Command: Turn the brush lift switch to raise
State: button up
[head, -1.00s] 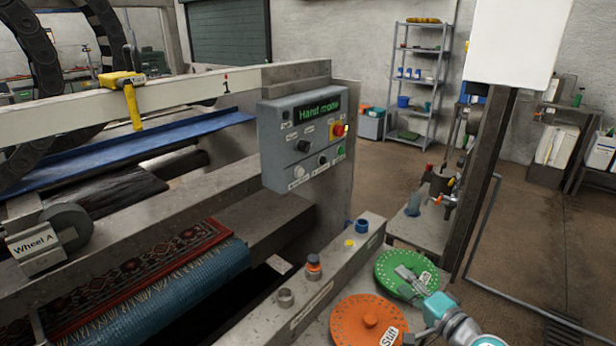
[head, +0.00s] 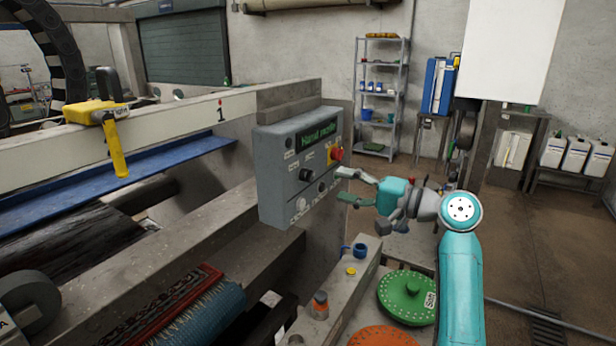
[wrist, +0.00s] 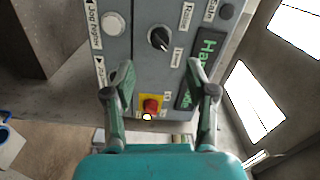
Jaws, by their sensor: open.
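The grey control box (head: 278,165) carries a green "Hand mode" display (head: 318,136). A black rotary switch (head: 305,174) sits on its face, and in the wrist view this switch (wrist: 159,39) has a pale pointer. My gripper (head: 346,186) is open and empty, just right of the box face. In the wrist view the switch lies ahead of the gap between my fingertips (wrist: 160,76), apart from them.
A red button on a yellow plate (wrist: 150,104) shows between my fingers. A white button (wrist: 115,22) is nearby. Below the box, a ledge holds a blue cap (head: 360,250) and an orange-topped post (head: 320,303). A green disc (head: 408,295) lies beside it.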

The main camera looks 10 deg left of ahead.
aim_at(313, 177)
jog(key=x, duration=0.8)
jog(key=shift+w+a, duration=0.15)
jog(key=shift+a, duration=0.1)
jog(key=shift+f, duration=0.1)
grip_shut()
